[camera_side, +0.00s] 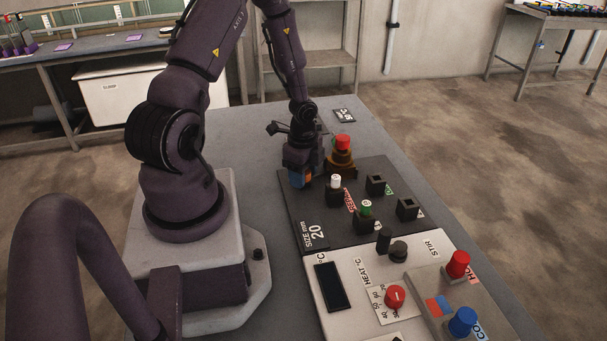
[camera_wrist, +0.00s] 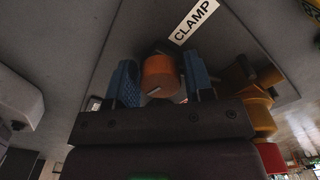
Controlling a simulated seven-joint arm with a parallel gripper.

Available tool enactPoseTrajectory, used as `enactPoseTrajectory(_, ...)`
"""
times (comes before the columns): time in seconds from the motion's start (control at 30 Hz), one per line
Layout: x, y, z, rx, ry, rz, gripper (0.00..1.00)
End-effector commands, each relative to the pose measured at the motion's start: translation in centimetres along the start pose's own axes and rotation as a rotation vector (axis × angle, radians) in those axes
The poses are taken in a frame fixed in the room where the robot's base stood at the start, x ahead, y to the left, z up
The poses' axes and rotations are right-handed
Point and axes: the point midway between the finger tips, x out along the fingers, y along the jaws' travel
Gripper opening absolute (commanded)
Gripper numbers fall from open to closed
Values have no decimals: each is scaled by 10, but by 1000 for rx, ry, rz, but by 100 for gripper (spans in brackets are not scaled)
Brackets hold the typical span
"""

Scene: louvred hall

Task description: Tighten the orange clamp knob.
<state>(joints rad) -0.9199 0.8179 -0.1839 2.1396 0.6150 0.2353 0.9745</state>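The orange clamp knob (camera_wrist: 159,76) shows in the wrist view as a short round cylinder with a pale mark on its face, between the two blue fingers of my gripper (camera_wrist: 161,82). A finger stands on each side of it, with what looks like a narrow gap at each side, so the gripper seems open around the knob. In the side view my gripper (camera_side: 302,182) is low over the left part of the dark panel (camera_side: 292,208), and it hides most of the knob. The CLAMP label (camera_wrist: 195,21) lies just beyond the knob.
A red-topped yellow fitting (camera_side: 341,152) stands close to the right of my gripper. A white knob (camera_side: 334,184), a green knob (camera_side: 365,209) and black sockets (camera_side: 376,184) are on the same panel. A pale heater panel (camera_side: 345,260) lies nearer the camera.

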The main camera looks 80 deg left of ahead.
Motion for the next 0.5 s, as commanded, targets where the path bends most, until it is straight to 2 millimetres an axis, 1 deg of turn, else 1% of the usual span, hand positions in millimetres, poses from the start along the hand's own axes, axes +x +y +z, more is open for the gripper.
enactPoseTrajectory(0.03,0,0,-2,25,1,-1,57)
enactPoseTrajectory(0.13,0,0,-2,21,1,-1,80)
enactPoseTrajectory(0.17,0,0,-2,20,1,-1,82)
enactPoseTrajectory(0.5,-2,0,-1,12,1,-2,82)
